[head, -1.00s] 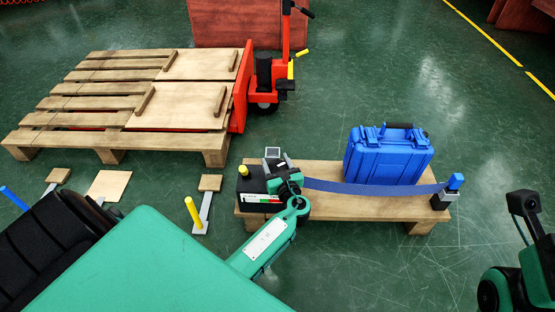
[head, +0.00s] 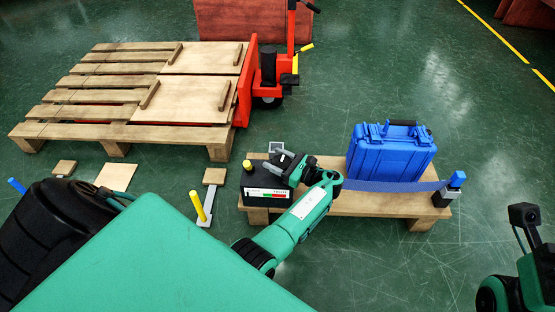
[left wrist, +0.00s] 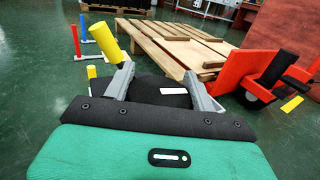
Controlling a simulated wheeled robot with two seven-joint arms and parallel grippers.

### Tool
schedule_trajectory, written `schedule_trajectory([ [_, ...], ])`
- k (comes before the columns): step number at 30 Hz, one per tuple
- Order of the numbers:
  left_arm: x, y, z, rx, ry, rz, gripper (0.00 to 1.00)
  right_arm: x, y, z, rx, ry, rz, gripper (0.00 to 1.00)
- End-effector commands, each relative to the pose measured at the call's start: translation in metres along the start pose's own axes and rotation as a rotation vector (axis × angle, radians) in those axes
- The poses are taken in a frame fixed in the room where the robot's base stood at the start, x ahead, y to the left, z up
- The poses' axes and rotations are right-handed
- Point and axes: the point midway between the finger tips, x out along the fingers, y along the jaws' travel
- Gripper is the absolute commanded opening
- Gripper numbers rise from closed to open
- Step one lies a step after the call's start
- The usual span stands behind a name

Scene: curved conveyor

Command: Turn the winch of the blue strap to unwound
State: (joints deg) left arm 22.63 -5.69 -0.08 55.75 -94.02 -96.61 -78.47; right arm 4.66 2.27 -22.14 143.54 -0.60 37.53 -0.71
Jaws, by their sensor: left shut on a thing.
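The blue strap (head: 400,187) runs across the low wooden stand, past the front of the blue case (head: 392,152), to a post with a blue top (head: 457,178). The winch (head: 257,180) is a black box at the stand's left end. It has a red and green marking on its front and a yellow knob (head: 247,164). My left gripper (head: 278,162) is at the top of the winch, shut on a part of it that its fingers hide. In the left wrist view, the yellow knob (left wrist: 105,43) stands beside the left finger. My right gripper's fingers do not show.
The wooden stand (head: 390,204) is low on the green floor. A post with a yellow handle (head: 197,205) stands left of the winch. A large pallet (head: 120,130) and a red pallet truck (head: 268,72) are behind.

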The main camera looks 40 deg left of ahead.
Motion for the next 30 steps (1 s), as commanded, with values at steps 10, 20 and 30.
schedule_trajectory([
  [10,0.0004,0.0009,-0.0006,0.0,0.001,0.031,0.33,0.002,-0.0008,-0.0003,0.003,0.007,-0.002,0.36],
  [20,0.0007,0.0009,-0.0006,0.0,0.001,0.03,0.76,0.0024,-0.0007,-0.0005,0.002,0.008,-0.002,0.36],
  [30,-0.0019,0.0004,0.0001,0.0,0.001,0.029,0.78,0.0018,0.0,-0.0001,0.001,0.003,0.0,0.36],
])
